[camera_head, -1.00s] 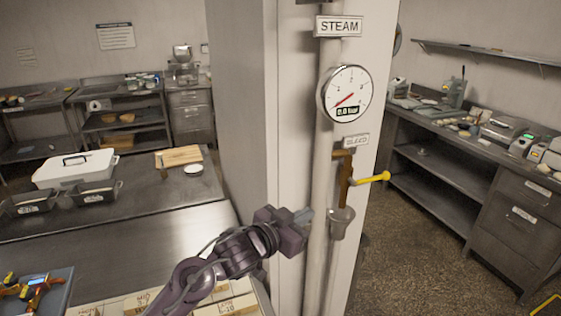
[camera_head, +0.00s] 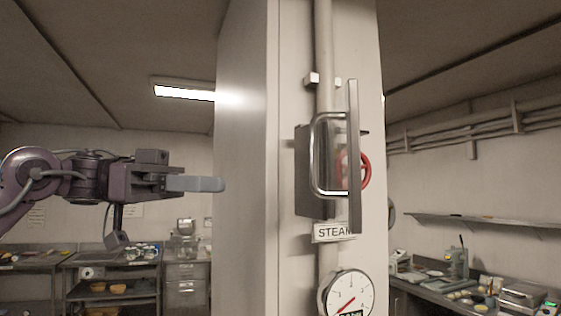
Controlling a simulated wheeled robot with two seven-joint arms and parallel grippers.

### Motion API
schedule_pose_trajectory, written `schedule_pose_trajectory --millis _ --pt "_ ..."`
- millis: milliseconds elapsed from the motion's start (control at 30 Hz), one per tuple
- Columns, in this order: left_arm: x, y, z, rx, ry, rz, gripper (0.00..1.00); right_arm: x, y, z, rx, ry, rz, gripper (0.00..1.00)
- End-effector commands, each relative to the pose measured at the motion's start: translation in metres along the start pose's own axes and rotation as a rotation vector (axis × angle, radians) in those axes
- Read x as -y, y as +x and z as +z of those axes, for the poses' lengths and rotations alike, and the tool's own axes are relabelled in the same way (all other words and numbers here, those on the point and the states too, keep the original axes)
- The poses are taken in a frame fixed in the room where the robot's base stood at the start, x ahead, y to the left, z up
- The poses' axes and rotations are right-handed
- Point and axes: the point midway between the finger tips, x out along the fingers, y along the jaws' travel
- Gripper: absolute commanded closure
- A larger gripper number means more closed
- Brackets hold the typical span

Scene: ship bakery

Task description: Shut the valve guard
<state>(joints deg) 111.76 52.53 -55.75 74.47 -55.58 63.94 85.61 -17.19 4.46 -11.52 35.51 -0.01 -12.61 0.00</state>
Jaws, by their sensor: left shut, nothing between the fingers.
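The valve guard (camera_head: 354,205) is on the front of the pale column, above the STEAM sign. Its tall grey panel is seen nearly edge-on and stands out from the column, so the guard looks open. A curved metal handle (camera_head: 316,160) shows on the left of the panel. A red valve wheel (camera_head: 366,170) shows partly behind the panel's right side. My left gripper (camera_head: 218,184) is shut and empty, pointing right, left of the guard in the picture and apart from it. My right gripper is not in view.
A vertical pipe (camera_head: 324,55) runs up the column (camera_head: 246,120). The STEAM sign (camera_head: 333,232) and a round gauge (camera_head: 347,295) sit below the guard. A worktop and a wall shelf (camera_head: 470,221) stand at the right. Open air lies between my gripper and the guard.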

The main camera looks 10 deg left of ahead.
Motion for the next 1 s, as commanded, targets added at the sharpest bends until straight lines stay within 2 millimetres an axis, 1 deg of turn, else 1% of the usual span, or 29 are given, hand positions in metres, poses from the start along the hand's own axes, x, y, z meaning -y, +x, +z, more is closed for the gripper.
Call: schedule_pose_trajectory --millis 33,100,200,267,367,433,567,800,900,1000 --pt "-0.013 -0.012 -0.014 -0.006 -0.009 0.013 1.0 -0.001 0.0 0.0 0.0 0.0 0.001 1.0" --pt "-0.025 -0.023 -0.025 -0.011 -0.027 0.032 1.0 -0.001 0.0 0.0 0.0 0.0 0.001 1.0" --pt "-0.035 -0.028 -0.033 -0.015 -0.04 0.048 1.0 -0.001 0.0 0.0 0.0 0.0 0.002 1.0" --pt "-0.036 -0.026 -0.033 -0.014 -0.044 0.053 1.0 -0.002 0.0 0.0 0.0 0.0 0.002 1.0" --pt "-0.037 -0.014 -0.032 -0.012 -0.043 0.056 1.0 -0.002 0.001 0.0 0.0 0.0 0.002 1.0" --pt "-0.038 -0.002 -0.032 -0.013 -0.043 0.058 1.0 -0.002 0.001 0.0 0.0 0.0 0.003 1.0" --pt "-0.039 0.026 -0.034 -0.012 -0.042 0.057 1.0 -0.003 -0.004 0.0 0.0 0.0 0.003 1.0" --pt "-0.042 0.076 -0.038 -0.013 -0.042 0.056 1.0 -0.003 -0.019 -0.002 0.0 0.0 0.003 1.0" --pt "-0.042 0.09 -0.039 -0.014 -0.042 0.054 1.0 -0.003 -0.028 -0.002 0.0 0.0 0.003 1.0" --pt "-0.042 0.101 -0.038 -0.014 -0.041 0.053 1.0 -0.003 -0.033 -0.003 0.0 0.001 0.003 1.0"
